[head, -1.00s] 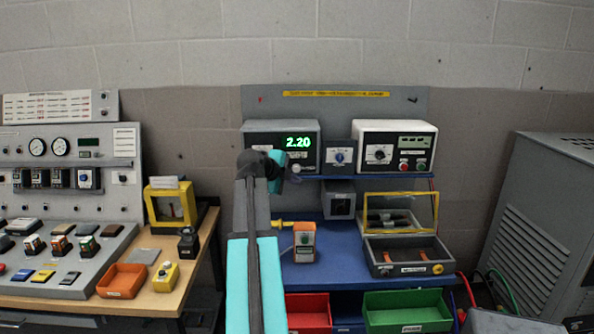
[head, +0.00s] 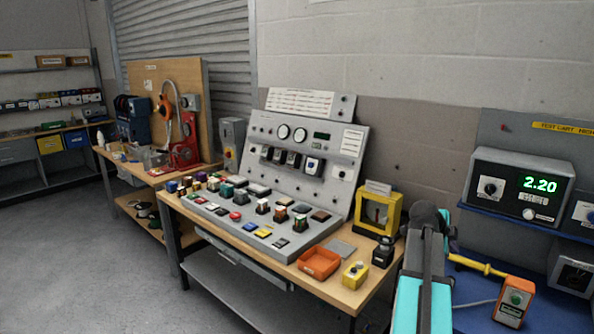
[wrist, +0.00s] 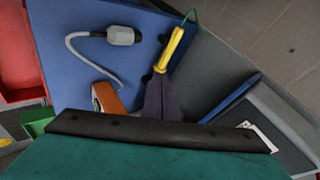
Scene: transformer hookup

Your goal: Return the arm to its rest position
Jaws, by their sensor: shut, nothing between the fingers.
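My arm (head: 425,275), teal and dark grey, rises at the lower right of the head view, in front of the gap between the wooden bench and the blue bench. Its far end hides my gripper there. In the wrist view my gripper (wrist: 160,80) shows as dark tapered fingers, closed together with nothing held. A yellow probe (wrist: 176,50) lies beyond the fingertips, over the blue bench surface; it looks apart from them, though the depth is hard to judge. The probe also shows in the head view (head: 477,264), beside an orange tester (head: 514,301).
The wooden bench (head: 345,297) carries a sloped grey control panel (head: 300,160), an orange tray (head: 319,262), a yellow button box (head: 355,275) and a yellow-framed meter (head: 378,212). A display unit reading 2.20 (head: 520,190) stands on the shelf at right. Grey floor (head: 90,250) is open at left.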

